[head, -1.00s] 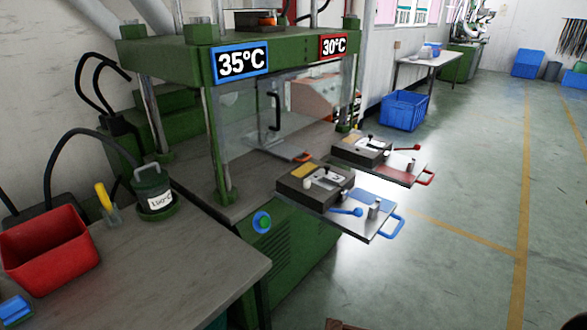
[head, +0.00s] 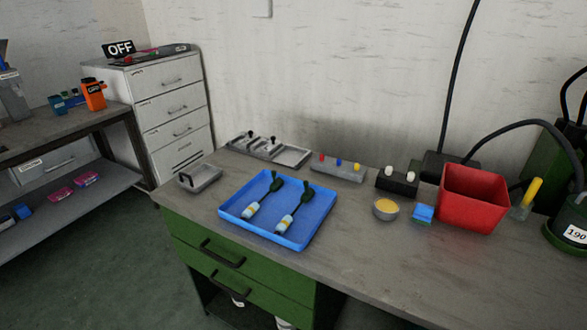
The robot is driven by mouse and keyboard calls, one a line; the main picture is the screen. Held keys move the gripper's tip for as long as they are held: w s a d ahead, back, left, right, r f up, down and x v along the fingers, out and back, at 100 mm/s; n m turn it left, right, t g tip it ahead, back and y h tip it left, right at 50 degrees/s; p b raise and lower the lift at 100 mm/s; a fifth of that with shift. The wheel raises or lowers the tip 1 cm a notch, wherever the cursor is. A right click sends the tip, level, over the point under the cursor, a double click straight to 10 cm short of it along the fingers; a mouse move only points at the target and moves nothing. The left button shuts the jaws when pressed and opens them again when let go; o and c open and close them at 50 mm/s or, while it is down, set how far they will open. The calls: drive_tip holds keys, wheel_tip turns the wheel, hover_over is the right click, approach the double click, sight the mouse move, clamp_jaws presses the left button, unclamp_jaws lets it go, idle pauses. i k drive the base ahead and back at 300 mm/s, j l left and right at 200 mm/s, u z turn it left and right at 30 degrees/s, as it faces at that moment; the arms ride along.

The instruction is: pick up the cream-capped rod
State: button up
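A black block (head: 397,183) stands on the workbench, near the wall and left of the red bin. My gripper is not in view.
A grey holder (head: 338,173) with red, blue and yellow caps stands left of the black block. A blue tray (head: 232,208) holds two dark-handled tools. A round tin (head: 386,210), blue sponge (head: 422,213) and red bin (head: 470,200) are nearby. The workbench (head: 370,260) front is clear.

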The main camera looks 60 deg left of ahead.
sight(388, 171)
drive_tip(key=j+u, duration=0.15)
drive_tip(key=u, duration=1.5)
drive_tip(key=i+j, duration=0.2)
drive_tip(key=j, duration=0.2)
drive_tip(key=i+j, duration=0.2)
drive_tip(key=j, duration=0.15)
drive_tip(key=i+j+z, duration=0.1)
drive_tip(key=j, duration=0.3)
drive_tip(key=i, duration=0.05)
